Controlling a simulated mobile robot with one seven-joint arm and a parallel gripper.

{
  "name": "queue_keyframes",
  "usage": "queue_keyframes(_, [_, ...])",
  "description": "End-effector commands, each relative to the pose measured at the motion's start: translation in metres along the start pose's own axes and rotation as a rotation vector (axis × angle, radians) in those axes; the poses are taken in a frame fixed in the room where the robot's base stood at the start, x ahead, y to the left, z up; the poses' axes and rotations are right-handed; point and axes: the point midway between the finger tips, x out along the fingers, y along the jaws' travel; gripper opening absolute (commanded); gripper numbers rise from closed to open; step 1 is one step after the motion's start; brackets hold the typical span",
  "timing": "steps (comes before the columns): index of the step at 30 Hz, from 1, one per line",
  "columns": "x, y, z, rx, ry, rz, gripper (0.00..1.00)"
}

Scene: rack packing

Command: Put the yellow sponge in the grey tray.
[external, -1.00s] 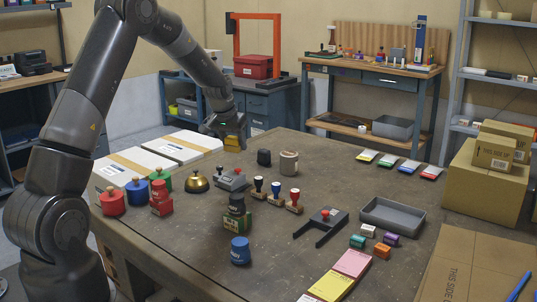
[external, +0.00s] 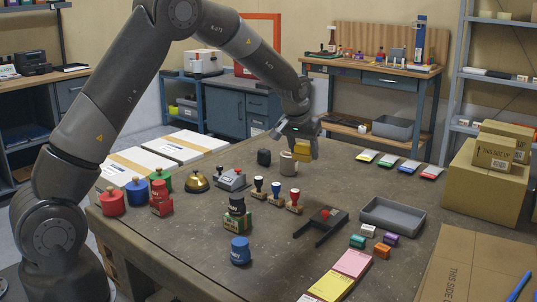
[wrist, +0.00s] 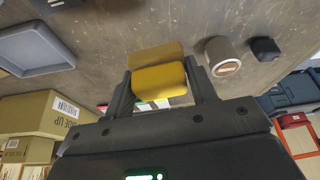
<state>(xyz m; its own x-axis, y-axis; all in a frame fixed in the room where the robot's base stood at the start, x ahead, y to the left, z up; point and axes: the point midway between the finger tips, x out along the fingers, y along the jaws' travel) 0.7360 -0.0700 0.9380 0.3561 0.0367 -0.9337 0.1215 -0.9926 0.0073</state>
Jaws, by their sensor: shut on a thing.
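The yellow sponge (external: 303,151) is held between the two fingers of my gripper (external: 300,141), above the far middle of the table. It also shows in the wrist view (wrist: 159,80), with a finger on each side of it. The grey tray (external: 393,229) lies on the table to the right of and nearer than the gripper, and looks empty. In the wrist view the tray (wrist: 72,65) is at the upper left, apart from the sponge.
A beige cylinder (external: 288,164) and a dark block (external: 264,157) stand near the gripper. Several stamps (external: 276,188) and a black forked tool (external: 322,228) lie left of the tray. Small coloured blocks (external: 381,250) sit just in front of it. Cardboard boxes (external: 487,180) stand at right.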

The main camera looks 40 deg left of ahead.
Motion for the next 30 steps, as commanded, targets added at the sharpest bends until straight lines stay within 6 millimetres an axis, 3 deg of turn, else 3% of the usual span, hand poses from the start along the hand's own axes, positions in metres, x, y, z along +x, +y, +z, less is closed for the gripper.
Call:
queue_keyframes(1, [-0.003,0.025,0.003,0.016,0.0,0.004,0.3])
queue_keyframes(3, [-0.007,0.053,0.007,0.027,0.001,0.008,0.3])
queue_keyframes(11, [-0.027,0.158,0.035,0.067,0.004,0.02,0.3])
queue_keyframes(18, [-0.051,0.246,0.072,0.1,0.015,0.032,0.3])
queue_keyframes(24, [-0.065,0.288,0.096,0.113,0.024,0.037,0.3])
queue_keyframes(30, [-0.063,0.297,0.099,0.114,0.026,0.037,0.3])
